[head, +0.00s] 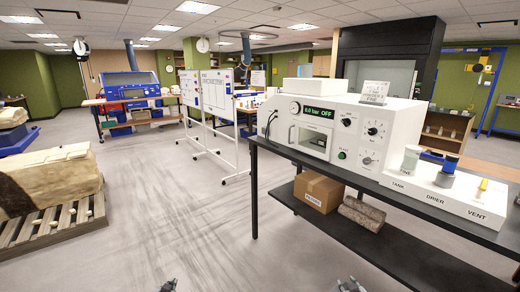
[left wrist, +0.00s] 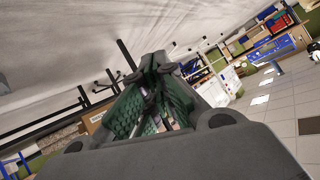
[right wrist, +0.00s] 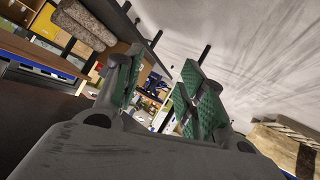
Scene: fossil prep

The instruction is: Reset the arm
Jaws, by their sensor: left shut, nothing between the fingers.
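My left gripper (head: 168,285) shows only as a small tip at the bottom edge of the head view, over the bare floor. In the left wrist view its green-padded fingers (left wrist: 155,65) come together at their tips, with nothing held. Most of both arms is out of the head view.
A black bench (head: 400,258) stands at the right with a white machine (head: 345,130) on it. A cardboard box (head: 318,190) and a rock (head: 362,213) lie on its lower shelf. A pallet (head: 50,225) with a large block (head: 55,180) stands at the left. The middle floor is clear.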

